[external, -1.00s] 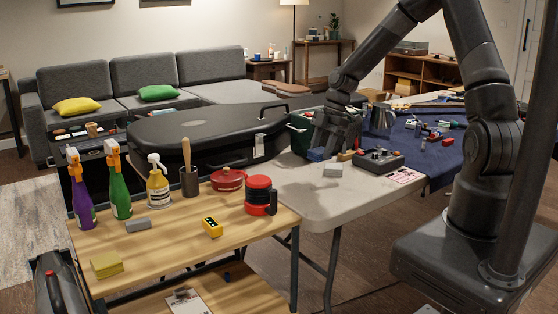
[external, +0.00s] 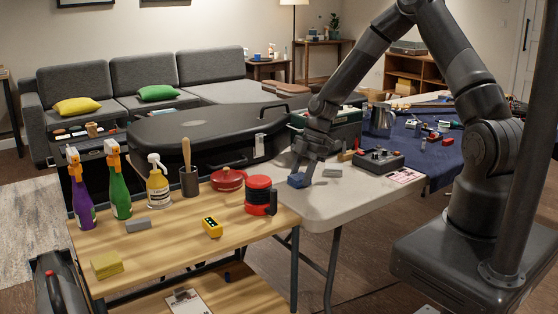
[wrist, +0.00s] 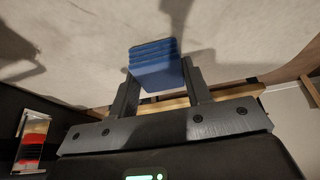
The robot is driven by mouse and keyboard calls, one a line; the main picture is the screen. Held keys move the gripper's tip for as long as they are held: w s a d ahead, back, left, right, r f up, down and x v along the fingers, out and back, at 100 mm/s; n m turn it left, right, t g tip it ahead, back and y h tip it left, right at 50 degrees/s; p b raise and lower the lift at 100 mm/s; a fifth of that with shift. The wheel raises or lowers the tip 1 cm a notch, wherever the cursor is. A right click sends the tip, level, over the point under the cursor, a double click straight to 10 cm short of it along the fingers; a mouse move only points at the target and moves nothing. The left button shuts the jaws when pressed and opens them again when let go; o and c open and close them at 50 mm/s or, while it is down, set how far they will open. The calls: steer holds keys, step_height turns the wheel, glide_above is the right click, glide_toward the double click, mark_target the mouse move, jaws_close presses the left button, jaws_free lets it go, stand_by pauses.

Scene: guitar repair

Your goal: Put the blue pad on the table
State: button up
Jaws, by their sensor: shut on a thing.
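The blue pad (external: 298,180) is a small blue block with ridges, low over the left part of the white table (external: 330,203). My gripper (external: 304,172) is shut on it. In the wrist view the blue pad (wrist: 156,66) sits between the two fingers of my gripper (wrist: 160,85), with the pale tabletop (wrist: 75,55) beyond it. I cannot tell whether the pad touches the tabletop.
A grey block (external: 332,171) lies just right of the pad. A dark control box (external: 379,160) and a pink-and-white card (external: 405,176) are farther right. The wooden bench (external: 165,238) with a red-and-black container (external: 258,194) stands left. The table's front is clear.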

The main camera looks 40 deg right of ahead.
steer(key=shift+f, duration=0.15)
steer(key=o, duration=1)
steer(key=shift+c, duration=0.2)
steer(key=v, duration=1.2)
steer(key=s+d+r+m+t+h, duration=0.2)
steer(key=s+r+m, duration=0.7)
steer(key=s, duration=0.5)
steer(key=s+d+r+m+t+h, duration=0.2)
steer(key=s+d+r+m+t, duration=0.1)
steer(key=s+r+m, duration=0.6)
steer(key=shift+s+d+r+t, duration=0.3)
steer(key=shift+s+d+r, duration=0.15)
steer(key=shift+s+r, duration=2.05)
steer(key=shift+w+r, duration=0.1)
